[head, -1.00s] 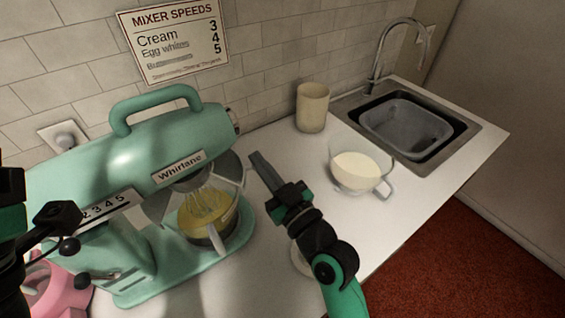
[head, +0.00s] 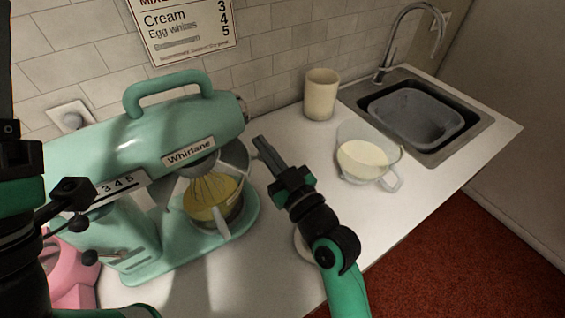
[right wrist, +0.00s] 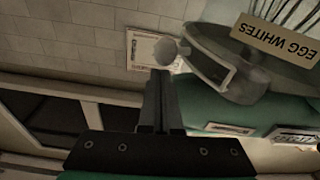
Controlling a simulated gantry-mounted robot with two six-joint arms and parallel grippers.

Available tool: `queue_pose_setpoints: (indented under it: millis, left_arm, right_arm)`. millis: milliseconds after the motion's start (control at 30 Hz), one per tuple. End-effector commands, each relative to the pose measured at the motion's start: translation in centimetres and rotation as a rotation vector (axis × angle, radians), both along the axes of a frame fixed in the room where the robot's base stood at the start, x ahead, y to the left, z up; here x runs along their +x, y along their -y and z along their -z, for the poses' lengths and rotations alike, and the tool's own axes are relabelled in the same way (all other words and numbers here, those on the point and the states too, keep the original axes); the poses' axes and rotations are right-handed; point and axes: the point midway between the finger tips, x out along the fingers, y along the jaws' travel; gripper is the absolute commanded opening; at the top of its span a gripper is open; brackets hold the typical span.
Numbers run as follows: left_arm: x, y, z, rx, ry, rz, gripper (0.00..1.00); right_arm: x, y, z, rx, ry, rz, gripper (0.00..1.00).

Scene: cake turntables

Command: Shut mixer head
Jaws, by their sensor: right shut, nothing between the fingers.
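The teal stand mixer's head (head: 150,143) lies over its base (head: 195,250), with the handle on top. Its whisk (head: 213,187) reaches into the glass bowl (head: 238,212) of yellow mix. I cannot tell whether the head is fully down. My right gripper (head: 260,145) is shut and empty, just right of the mixer's front end and apart from it. Its fingers show in the right wrist view (right wrist: 160,85), with the bowl's "EGG WHITES" label (right wrist: 277,38) at upper right.
A glass cup of cream (head: 365,160), a beige canister (head: 320,95) and the sink (head: 480,137) stand to the right. A pink object (head: 68,270) is at lower left. A speeds sign (head: 185,30) hangs on the tiled wall.

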Motion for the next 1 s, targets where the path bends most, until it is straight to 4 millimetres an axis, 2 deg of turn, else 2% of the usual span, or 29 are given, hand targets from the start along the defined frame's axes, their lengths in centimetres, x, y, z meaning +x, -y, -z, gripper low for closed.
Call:
queue_pose_setpoints:
  millis: [33,67,100,300,500,933,1000]
  left_arm:
    - [0.0,0.0,-1.8,0.000,0.000,0.000,0.50]
    - [0.0,0.0,-2.2,0.000,0.001,0.000,0.50]
    - [0.0,0.0,-1.8,0.000,0.002,0.000,0.50]
    - [0.0,0.0,-2.4,0.000,0.000,0.000,0.50]
    - [0.0,0.0,-2.6,0.000,0.000,0.000,0.50]
    - [0.0,0.0,-2.6,0.000,0.000,0.000,0.50]
    - [0.0,0.0,-2.7,0.000,0.000,0.000,0.50]
  right_arm:
    - [0.1,0.0,-2.6,0.004,0.009,0.001,0.00]
    - [0.1,0.1,-3.2,0.005,0.010,0.003,0.00]
    - [-1.0,0.9,-1.9,0.005,0.007,0.005,0.00]
    - [-5.3,3.8,-1.2,0.008,0.011,0.006,0.00]
    - [-7.7,5.3,-0.8,0.008,0.014,0.004,0.00]
    - [-8.0,5.7,-0.8,0.009,0.017,0.007,0.00]
    - [-7.6,6.2,-1.9,0.014,0.036,0.018,0.00]
